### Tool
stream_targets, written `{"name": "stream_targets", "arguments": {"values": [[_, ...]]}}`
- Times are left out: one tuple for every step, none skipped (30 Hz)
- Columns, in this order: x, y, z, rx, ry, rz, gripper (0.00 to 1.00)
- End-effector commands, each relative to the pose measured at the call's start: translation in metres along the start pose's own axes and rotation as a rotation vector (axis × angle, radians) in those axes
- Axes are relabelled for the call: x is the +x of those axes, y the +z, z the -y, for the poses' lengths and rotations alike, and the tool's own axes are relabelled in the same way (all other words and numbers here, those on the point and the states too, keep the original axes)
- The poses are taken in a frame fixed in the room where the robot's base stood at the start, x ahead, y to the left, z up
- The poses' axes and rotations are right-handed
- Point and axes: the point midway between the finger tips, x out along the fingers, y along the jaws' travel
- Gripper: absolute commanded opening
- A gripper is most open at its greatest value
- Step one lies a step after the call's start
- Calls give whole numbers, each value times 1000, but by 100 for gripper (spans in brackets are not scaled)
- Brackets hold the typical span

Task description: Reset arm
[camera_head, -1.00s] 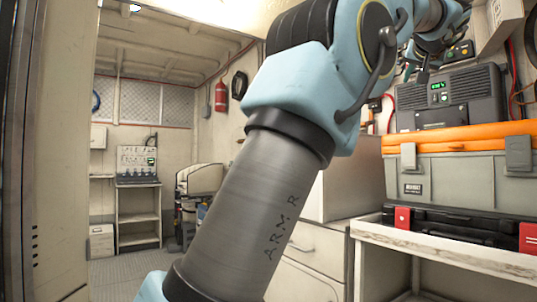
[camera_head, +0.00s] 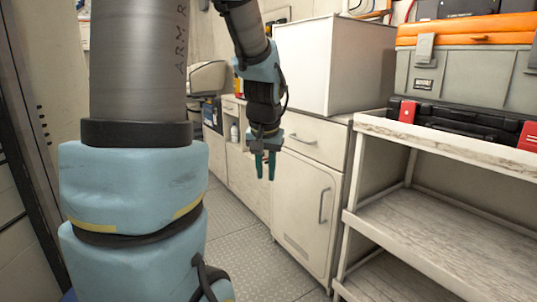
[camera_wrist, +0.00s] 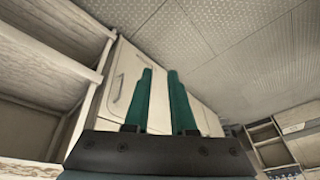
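My gripper (camera_head: 265,165) hangs pointing down in front of the white cabinets, in the middle of the head view. Its two teal fingers are apart with nothing between them. The wrist view also shows the fingers of my gripper (camera_wrist: 160,102) apart and empty, with cabinet fronts and floor beyond. My arm's large grey and light-blue links fill the left of the head view and hide part of the room.
A white shelf unit (camera_head: 440,139) stands at right, bearing a black case with red latches (camera_head: 457,121) and a grey case with orange lid (camera_head: 465,75). A white box (camera_head: 335,65) sits on the cabinet (camera_head: 305,205). The metal floor (camera_head: 250,262) is clear.

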Motion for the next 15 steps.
{"name": "stream_targets", "arguments": {"values": [[7, 26, 7, -32, 7, 34, 24], [10, 40, 10, -49, 11, 52, 24], [15, 58, 13, -71, 17, 75, 24], [17, 70, 15, -85, 21, 90, 24], [19, 82, 17, -102, 25, 105, 24], [22, 98, 19, -121, 30, 124, 24], [24, 110, 20, -135, 33, 138, 24], [26, 121, 21, -151, 37, 151, 24], [27, 137, 21, -170, 40, 169, 24], [28, 148, 22, -187, 43, 183, 24], [22, 149, 22, -190, 45, 186, 24], [9, 141, 23, -183, 45, 180, 24], [4, 139, 23, -182, 45, 180, 24], [-2, 137, 23, -182, 45, 180, 24], [-8, 135, 24, -182, 45, 180, 24]]}}
